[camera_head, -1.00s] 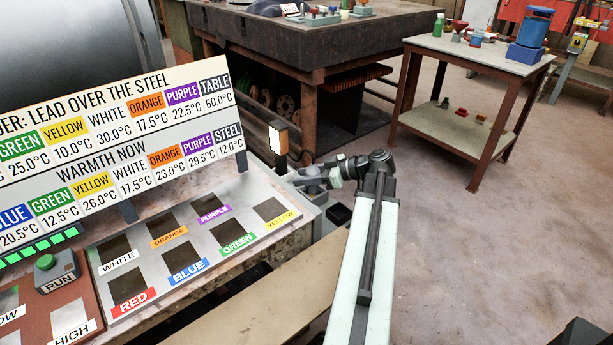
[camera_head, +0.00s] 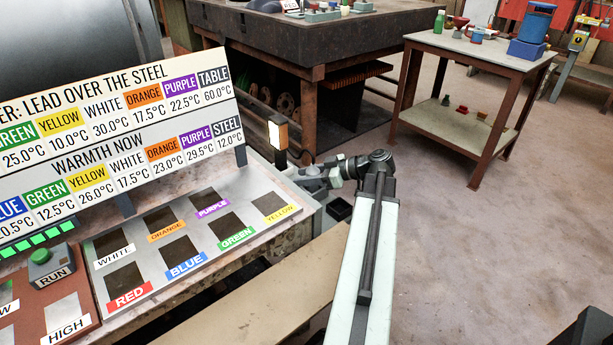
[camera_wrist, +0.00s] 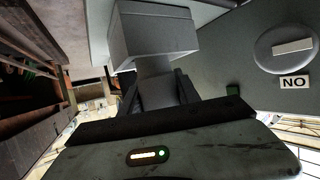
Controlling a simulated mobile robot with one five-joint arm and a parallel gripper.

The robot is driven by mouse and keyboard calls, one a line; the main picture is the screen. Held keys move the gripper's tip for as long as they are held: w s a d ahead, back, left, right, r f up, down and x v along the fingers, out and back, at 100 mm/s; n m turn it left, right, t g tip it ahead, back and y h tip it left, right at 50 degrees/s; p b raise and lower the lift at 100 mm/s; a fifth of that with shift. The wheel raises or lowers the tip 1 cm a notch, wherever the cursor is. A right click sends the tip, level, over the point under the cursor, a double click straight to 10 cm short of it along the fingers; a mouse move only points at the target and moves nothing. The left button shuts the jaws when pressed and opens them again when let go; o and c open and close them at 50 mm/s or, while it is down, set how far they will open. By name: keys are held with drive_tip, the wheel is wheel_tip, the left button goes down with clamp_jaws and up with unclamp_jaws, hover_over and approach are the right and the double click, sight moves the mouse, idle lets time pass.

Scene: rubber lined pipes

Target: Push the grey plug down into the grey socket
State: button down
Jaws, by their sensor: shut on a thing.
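A grey block, which looks like the grey plug (camera_wrist: 152,38), fills the upper middle of the wrist view. My gripper (camera_wrist: 160,92) has its dark fingers on both sides of the narrower part of this plug and is shut on it. In the head view my gripper (camera_head: 337,172) is at the end of the arm, beside the bench's right corner. A small grey piece (camera_head: 311,174) shows just left of it; I cannot tell whether it is plug or socket. The grey socket cannot be clearly made out, and the plug's far end is hidden.
A grey panel with a round slotted disc (camera_wrist: 285,48) and a "NO" label is right in the wrist view.

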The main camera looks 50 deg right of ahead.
drive_tip(key=shift+f, duration=0.35)
drive_tip(key=c, duration=0.8)
unclamp_jaws()
drive_tip(key=shift+r, duration=0.15)
wheel_tip(320, 180, up, 8)
drive_tip(key=p, duration=0.7)
drive_tip(key=shift+p, duration=0.3)
